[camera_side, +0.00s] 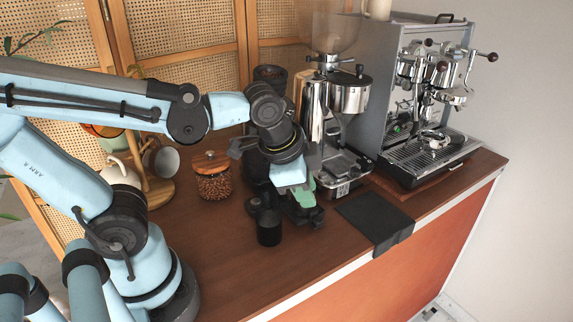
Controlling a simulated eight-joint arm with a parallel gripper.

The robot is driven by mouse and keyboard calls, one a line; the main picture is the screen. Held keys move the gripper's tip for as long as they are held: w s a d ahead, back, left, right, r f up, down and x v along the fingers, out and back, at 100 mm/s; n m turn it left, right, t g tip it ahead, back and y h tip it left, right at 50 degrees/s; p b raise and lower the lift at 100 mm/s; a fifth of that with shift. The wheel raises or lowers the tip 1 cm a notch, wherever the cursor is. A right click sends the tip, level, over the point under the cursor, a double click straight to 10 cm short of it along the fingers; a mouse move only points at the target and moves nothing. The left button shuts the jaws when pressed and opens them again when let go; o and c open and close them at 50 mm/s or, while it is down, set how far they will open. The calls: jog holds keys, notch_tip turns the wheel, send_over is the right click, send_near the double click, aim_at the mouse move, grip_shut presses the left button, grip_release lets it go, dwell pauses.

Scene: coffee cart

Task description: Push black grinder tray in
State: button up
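The coffee grinder (351,95), with a chrome body and a clear hopper, stands at the back of the wooden counter, left of the espresso machine. Its black tray (350,163) is low at the grinder's foot, partly hidden; I cannot tell how far out it sits. My gripper (304,213) points down close to the counter, just in front and to the left of the grinder's base. Green parts show at its fingers. The fingers are small and dark here, so their opening is unclear. I cannot tell whether they touch the tray.
A black cup (269,228) stands just left of my gripper. A black mat (375,218) hangs over the counter's front edge at the right. A jar of coffee beans (212,181) stands to the left. The espresso machine (425,100) is at the right.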

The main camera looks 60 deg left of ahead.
jog(key=d+m+g+y, duration=0.1)
jog(key=d+m, duration=0.1)
jog(key=m, duration=0.2)
jog(key=d+m+g+y, duration=0.1)
jog(key=d+m, duration=0.1)
jog(key=m, duration=0.3)
jog(key=w+d+m+y, duration=0.1)
jog(key=d+m, duration=0.1)
jog(key=m, duration=0.2)
jog(key=shift+w+d+f+m+g, duration=0.1)
jog(key=shift+d+f+m+g, duration=0.2)
jog(key=shift+g, duration=0.1)
grip_shut()
jog(key=a+f, duration=0.1)
jog(key=f, duration=0.2)
jog(key=w+f+m, duration=0.1)
jog(key=f, duration=0.2)
jog(key=a+f+m, duration=0.1)
jog(key=f, duration=0.2)
jog(key=shift+w+a+f+y, duration=0.15)
jog(key=shift+w+a+y, duration=0.15)
jog(key=shift+w+a, duration=0.25)
jog(key=shift+a, duration=0.3)
jog(key=shift+w+a, duration=0.2)
jog(key=shift+a, duration=0.35)
jog(key=shift+w+a, duration=0.4)
jog(key=shift+a, duration=0.3)
